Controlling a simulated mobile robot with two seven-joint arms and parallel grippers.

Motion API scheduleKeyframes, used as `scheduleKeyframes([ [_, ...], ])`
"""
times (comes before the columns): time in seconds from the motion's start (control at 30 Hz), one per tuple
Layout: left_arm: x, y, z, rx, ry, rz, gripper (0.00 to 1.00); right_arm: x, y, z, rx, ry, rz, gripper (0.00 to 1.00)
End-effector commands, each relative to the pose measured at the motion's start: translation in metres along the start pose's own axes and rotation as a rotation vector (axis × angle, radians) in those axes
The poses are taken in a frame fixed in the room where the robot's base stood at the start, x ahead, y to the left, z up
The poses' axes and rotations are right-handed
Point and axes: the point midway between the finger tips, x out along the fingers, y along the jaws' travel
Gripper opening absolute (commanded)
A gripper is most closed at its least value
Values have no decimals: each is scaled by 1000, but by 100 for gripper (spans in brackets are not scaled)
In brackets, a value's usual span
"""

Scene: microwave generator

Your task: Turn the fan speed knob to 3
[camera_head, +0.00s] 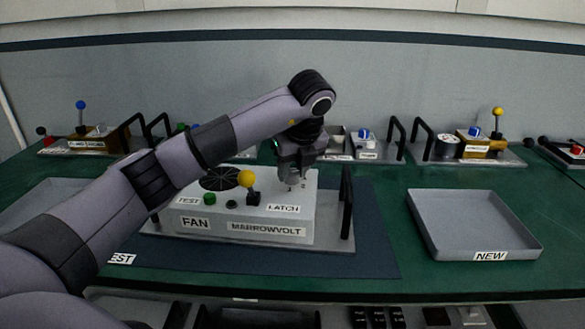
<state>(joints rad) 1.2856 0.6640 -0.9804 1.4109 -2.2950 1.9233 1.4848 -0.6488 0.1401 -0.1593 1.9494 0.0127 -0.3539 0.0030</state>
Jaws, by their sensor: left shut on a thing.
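The fan unit (270,218) is a light grey box labelled FAN and MARROWVOLT on a grey base plate with black handles. My left gripper (291,180) points down over the right rear part of its top and is shut on the fan speed knob, which its fingers hide. Small dial marks show just in front of the fingertips, too small to read surely; the knob's setting cannot be told. A yellow-balled lever (247,179) stands left of the gripper, by the LATCH label. A green button (209,198) is by the TEST label. My right gripper is out of view.
The unit stands on a dark blue mat (375,245) on a green bench. An empty grey tray (475,218) labelled NEW is at the right. Another grey tray (48,205) is partly behind my left arm. Other devices with levers and handles line the back.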

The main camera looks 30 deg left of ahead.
Motion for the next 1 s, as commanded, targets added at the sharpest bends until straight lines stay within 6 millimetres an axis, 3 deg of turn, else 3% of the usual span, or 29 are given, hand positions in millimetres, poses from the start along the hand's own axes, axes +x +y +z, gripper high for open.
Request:
scheduleKeyframes([
  [0.5,-1,0,0,-17,0,5,5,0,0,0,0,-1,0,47],
  [0.53,-1,0,0,-17,0,5,45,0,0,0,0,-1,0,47],
  [0.6,-1,0,0,-16,0,5,61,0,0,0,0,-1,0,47],
  [0.87,-1,0,0,-15,0,5,61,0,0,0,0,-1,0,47],
  [1.0,-11,-1,0,-15,-1,1,61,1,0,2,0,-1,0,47],
])
